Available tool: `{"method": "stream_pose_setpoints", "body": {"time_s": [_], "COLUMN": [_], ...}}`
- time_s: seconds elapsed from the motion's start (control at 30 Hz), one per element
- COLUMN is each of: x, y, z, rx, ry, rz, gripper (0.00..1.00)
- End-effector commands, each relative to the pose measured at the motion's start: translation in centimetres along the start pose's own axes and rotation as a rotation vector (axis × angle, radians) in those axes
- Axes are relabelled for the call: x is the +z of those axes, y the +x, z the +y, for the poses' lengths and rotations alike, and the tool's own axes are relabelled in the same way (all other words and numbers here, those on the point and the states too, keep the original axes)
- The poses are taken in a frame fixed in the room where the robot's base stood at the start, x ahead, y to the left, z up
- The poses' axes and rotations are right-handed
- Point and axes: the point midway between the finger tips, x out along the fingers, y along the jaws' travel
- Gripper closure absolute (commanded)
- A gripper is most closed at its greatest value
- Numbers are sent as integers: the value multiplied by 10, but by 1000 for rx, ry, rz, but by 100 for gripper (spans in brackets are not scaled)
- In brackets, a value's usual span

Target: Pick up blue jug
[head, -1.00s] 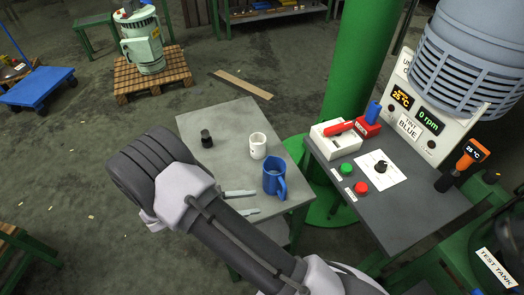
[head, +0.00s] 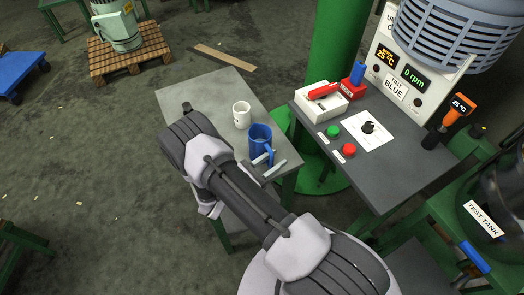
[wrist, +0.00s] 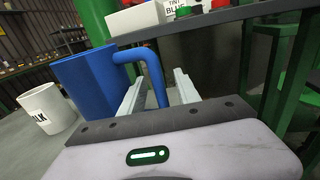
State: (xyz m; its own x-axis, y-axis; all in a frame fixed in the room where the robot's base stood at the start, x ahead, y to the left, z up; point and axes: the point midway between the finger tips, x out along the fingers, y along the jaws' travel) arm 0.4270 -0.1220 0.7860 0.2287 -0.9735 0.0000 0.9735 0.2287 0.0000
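The blue jug (head: 260,141) stands upright on the small grey table (head: 198,88), its handle toward the front. In the wrist view the jug (wrist: 85,85) fills the left side, and its handle (wrist: 156,75) reaches between my two fingers. My gripper (head: 269,163) is at the handle side of the jug. In the wrist view its fingers (wrist: 162,82) are apart, with a gap visible beside the handle.
A white mug (head: 241,115) stands close behind the jug; it also shows in the wrist view (wrist: 46,108). A dark small object (head: 187,106) is near my arm. At right, a control table (head: 405,150) holds buttons and a white box (head: 322,102). A green column (head: 335,75) stands behind.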

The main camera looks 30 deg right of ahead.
Motion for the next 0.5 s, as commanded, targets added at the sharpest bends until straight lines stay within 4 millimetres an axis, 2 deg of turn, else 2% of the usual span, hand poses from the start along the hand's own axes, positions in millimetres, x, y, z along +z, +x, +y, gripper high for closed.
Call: {"method": "stream_pose_setpoints", "body": {"time_s": [0.1,0.33,0.5], "x": [-2,0,0], "y": [16,18,18], "z": [-1,0,0], "rx": [-2,0,0], "ry": [0,0,0], "rz": [0,0,0], "gripper": [61,61,95]}}
